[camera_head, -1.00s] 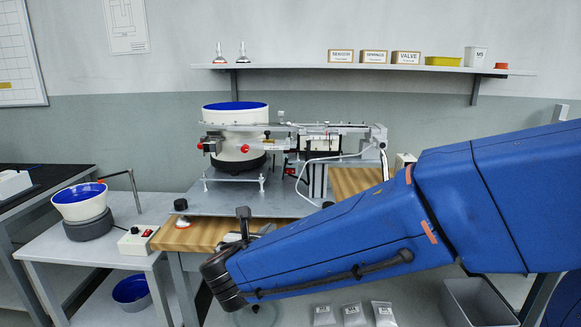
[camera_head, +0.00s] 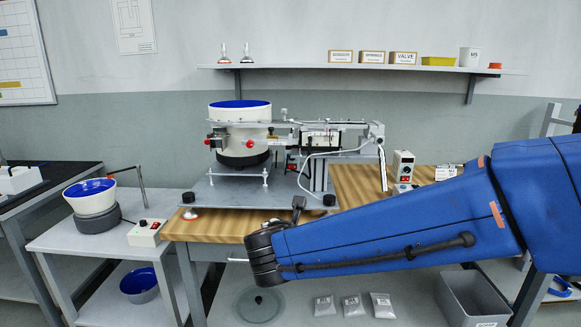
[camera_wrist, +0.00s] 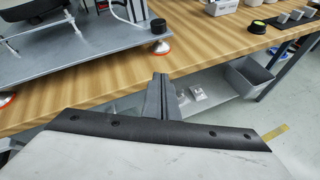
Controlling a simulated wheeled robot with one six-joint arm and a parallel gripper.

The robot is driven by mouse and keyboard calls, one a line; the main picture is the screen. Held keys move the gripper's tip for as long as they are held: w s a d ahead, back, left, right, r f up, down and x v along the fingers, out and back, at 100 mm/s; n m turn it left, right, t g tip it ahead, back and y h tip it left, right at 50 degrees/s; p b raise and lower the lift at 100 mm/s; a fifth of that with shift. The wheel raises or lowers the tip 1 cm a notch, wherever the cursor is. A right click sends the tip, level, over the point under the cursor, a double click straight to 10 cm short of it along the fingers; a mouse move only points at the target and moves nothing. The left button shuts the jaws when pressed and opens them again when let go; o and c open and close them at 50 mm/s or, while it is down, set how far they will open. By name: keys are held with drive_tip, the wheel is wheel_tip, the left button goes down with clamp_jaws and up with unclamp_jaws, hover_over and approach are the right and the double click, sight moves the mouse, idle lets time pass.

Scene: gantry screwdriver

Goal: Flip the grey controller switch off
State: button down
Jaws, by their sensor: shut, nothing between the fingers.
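A light grey upright controller box (camera_head: 403,165) with a red switch low on its front stands on the wooden bench, right of the gantry machine. The switch position is too small to read. A second pale box (camera_head: 146,233) with a red switch sits on the left side table. My gripper (camera_wrist: 161,82) is shut and empty in the wrist view, pointing toward the bench's front edge and apart from both boxes. In the head view it is mostly hidden behind my wrist. A pale box-like thing at the top of the wrist view (camera_wrist: 218,6) is cut off; I cannot tell what it is.
The gantry machine stands on a grey plate (camera_head: 215,195) with black knobs and red-and-white feet. The wooden bench top (camera_wrist: 110,88) is bare along its front. A grey bin (camera_head: 474,300) and several pouches lie below. Small blocks (camera_wrist: 281,17) sit at the bench's right.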

drive_tip(key=s+d+f+m+g, duration=0.1)
drive_tip(key=s+d+m+g, duration=0.2)
drive_tip(key=d, duration=0.4)
drive_tip(key=s+d+f+m+g, duration=0.1)
drive_tip(key=s+d+m, duration=0.3)
drive_tip(key=d+m, duration=0.25)
drive_tip(key=s+d+f+m+g, duration=0.1)
drive_tip(key=s+d+m+g, duration=0.2)
drive_tip(key=d, duration=0.4)
drive_tip(key=s+d+f+m+y, duration=0.1)
drive_tip(key=s+m+y, duration=0.1)
drive_tip(key=s+m, duration=0.5)
drive_tip(key=s+d+f+m+y, duration=0.2)
drive_tip(key=s+m, duration=0.6)
drive_tip(key=m, duration=0.1)
drive_tip(key=shift+d+f+m, duration=0.25)
drive_tip(key=shift+f+m, duration=0.05)
drive_tip(key=shift+m, duration=0.05)
